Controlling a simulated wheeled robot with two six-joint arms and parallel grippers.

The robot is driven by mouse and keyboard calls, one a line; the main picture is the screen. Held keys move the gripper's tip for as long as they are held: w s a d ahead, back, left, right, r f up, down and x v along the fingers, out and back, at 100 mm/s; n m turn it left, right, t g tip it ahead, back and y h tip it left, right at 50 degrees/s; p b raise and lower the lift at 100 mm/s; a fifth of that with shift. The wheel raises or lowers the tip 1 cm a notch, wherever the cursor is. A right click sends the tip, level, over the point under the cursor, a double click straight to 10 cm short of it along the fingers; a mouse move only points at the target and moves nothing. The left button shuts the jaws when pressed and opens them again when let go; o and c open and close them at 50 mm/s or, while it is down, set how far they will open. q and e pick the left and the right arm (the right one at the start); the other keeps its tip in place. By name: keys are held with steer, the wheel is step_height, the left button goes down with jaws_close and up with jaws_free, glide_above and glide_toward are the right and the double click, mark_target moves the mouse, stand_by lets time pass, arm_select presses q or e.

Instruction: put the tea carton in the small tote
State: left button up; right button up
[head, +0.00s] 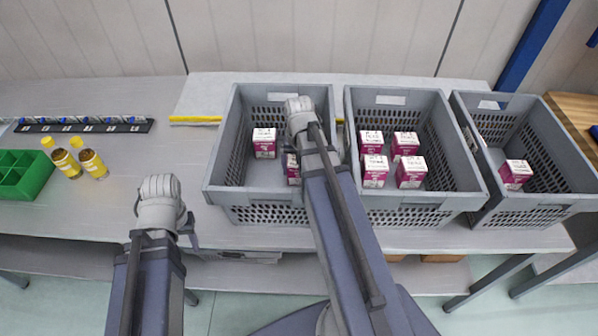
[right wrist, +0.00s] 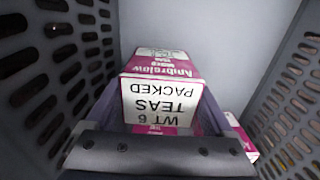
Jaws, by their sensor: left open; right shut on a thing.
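My right gripper (head: 291,158) reaches down into the left grey tote (head: 222,150), partly hidden by its arm. It is shut on a magenta and white tea carton (right wrist: 160,100), which sits between its fingers in the right wrist view; in the head view a carton (head: 293,179) shows beside the arm. Another tea carton (head: 264,143) stands in that tote. The middle grey tote (head: 425,200) holds several like cartons, and the right grey tote (head: 535,205) holds one carton (head: 515,174). I cannot tell which tote is the small one.
The totes stand close together with high walls. The table (head: 130,155) between bottles and left tote is clear.

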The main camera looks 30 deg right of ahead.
steer(key=shift+r, duration=0.1)
steer(key=o, duration=1.3)
step_height(320, 180, up, 12)
steer(key=p, duration=1.2)
